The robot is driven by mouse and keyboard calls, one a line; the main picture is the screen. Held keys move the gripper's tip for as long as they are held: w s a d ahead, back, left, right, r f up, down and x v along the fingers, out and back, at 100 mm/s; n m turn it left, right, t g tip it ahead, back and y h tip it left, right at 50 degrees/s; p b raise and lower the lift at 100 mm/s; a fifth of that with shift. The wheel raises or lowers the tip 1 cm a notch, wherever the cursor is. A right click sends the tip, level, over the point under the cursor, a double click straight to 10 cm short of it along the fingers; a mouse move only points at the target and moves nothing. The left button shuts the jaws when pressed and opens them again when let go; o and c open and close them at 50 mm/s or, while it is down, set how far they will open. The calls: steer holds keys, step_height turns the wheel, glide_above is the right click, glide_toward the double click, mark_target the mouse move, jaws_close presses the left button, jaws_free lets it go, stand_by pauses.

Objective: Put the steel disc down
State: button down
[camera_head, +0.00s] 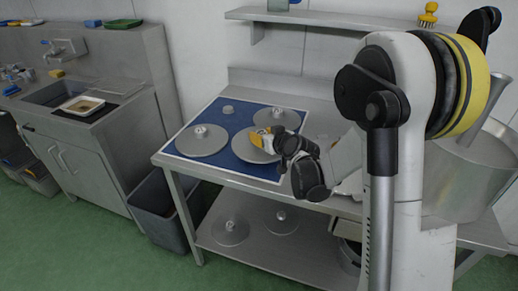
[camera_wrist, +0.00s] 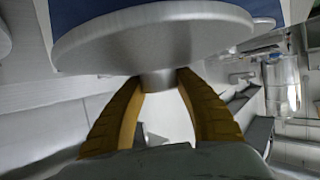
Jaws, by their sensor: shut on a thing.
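My gripper (camera_head: 266,137) is shut on the knob of a grey steel disc (camera_head: 250,153) over the blue mat (camera_head: 227,122) on the steel table. In the wrist view, the disc (camera_wrist: 150,36) is large and close, and the two yellow fingers (camera_wrist: 159,82) grip its short stem from both sides. Blue mat shows behind the disc there. I cannot tell whether the disc touches the mat or hangs just above it. The gripper hides part of the disc in the head view.
On the mat stand another disc at left (camera_head: 201,146), one at the back (camera_head: 280,118) and a small grey piece (camera_head: 228,109). Two discs lie on the lower shelf (camera_head: 255,250). A large steel pan (camera_head: 470,180) stands right. A grey bin (camera_head: 160,210) stands left of the table.

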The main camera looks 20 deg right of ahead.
steer(key=shift+w+a+f, duration=0.15)
steer(key=shift+a+f, duration=0.05)
steer(key=shift+a, duration=0.1)
step_height(320, 180, down, 4)
steer(key=b, duration=0.2)
steer(key=shift+b, duration=0.3)
steer(key=shift+r, duration=0.1)
steer(key=c, duration=0.9)
jaws_free()
